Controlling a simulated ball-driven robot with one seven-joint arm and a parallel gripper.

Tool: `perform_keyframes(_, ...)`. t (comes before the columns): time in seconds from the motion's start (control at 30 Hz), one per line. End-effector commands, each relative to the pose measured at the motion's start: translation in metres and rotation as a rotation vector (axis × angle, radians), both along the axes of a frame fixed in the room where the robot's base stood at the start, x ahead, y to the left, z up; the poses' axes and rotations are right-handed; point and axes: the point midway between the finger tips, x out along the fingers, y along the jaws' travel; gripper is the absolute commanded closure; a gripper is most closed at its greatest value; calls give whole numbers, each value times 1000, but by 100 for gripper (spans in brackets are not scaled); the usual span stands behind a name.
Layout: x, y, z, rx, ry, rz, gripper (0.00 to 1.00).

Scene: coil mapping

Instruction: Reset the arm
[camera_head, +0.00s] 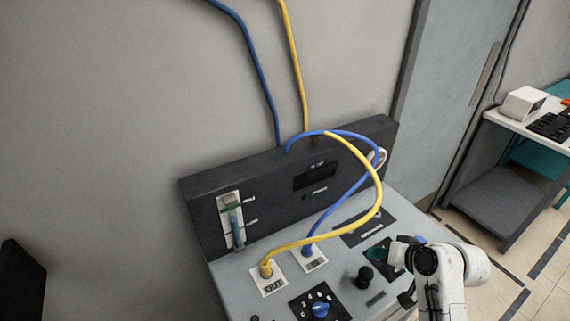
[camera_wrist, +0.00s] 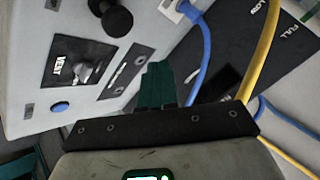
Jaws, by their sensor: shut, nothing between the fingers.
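My gripper (camera_head: 377,253) is at the lower right of the head view, on the end of my white arm, above the right side of the grey console top (camera_head: 245,302). Its dark teal fingers point left and are shut with nothing between them. They lie in front of a dark panel plate, partly hiding it. In the wrist view the closed fingers (camera_wrist: 157,85) stand out against the console, with a black knob (camera_wrist: 116,20) and a dial marked VENT (camera_wrist: 88,66) to their left. I cannot tell the exact gap to the console.
A yellow hose (camera_head: 378,190) and a blue hose (camera_head: 337,197) arch over the console, left of my gripper, and plug into its top. A black knob (camera_head: 365,277) and a blue dial (camera_head: 320,309) stand up from it.

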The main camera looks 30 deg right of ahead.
Motion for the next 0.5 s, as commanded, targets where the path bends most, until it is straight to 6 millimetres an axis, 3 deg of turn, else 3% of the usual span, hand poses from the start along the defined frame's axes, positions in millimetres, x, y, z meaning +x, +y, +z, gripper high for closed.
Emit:
perform_keyframes(0.17,-2,6,-5,-3,12,11,100)
perform_keyframes(0.27,-13,28,-24,-22,69,60,100)
perform_keyframes(0.37,-38,65,-57,-66,182,154,100)
perform_keyframes(0.5,-95,111,-98,-169,375,312,100)
